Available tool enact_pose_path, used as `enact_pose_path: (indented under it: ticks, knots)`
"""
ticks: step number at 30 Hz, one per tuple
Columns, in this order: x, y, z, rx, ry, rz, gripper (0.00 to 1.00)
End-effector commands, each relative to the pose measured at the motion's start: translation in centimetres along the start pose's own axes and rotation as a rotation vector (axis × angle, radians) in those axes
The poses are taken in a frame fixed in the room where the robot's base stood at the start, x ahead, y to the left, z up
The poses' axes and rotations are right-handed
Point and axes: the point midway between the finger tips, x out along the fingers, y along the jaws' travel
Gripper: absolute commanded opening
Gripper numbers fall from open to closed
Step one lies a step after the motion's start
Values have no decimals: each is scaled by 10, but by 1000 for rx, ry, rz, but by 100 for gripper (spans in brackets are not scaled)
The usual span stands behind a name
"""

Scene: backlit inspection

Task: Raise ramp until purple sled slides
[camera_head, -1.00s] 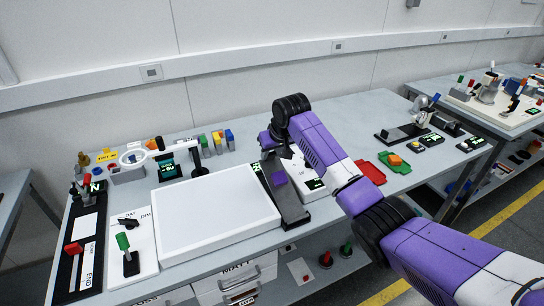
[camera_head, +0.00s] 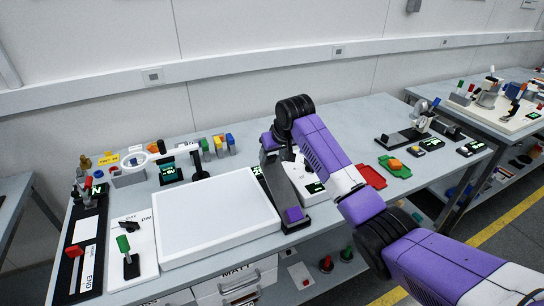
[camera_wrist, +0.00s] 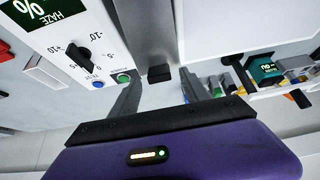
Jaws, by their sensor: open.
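The purple sled (camera_head: 293,214) sits at the near, lower end of the long grey ramp (camera_head: 281,187) in the head view. The ramp's far end is beneath my gripper and partly hidden by it; its exact tilt is hard to judge. In the wrist view a grey metal strip, which looks like the ramp (camera_wrist: 150,35), runs away from the fingers, with a small black block (camera_wrist: 159,74) at its end. My gripper (camera_wrist: 160,94) is open, its fingers on either side of that block. The sled does not show in the wrist view.
A white box with a dial (camera_head: 310,181) stands close right of the ramp. A large white light panel (camera_head: 215,217) lies to its left. A red tray (camera_head: 371,177) and a green tray (camera_head: 393,167) lie farther right.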

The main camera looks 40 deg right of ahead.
Motion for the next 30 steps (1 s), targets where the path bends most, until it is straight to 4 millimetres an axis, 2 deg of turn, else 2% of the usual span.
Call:
enact_pose_path:
  ticks: [6,12,17,30]
  knots:
    - [-34,0,0,0,5,0,55]
    - [-58,0,0,0,3,0,55]
    - [-63,0,1,1,1,0,55]
    - [-63,0,0,1,1,0,55]
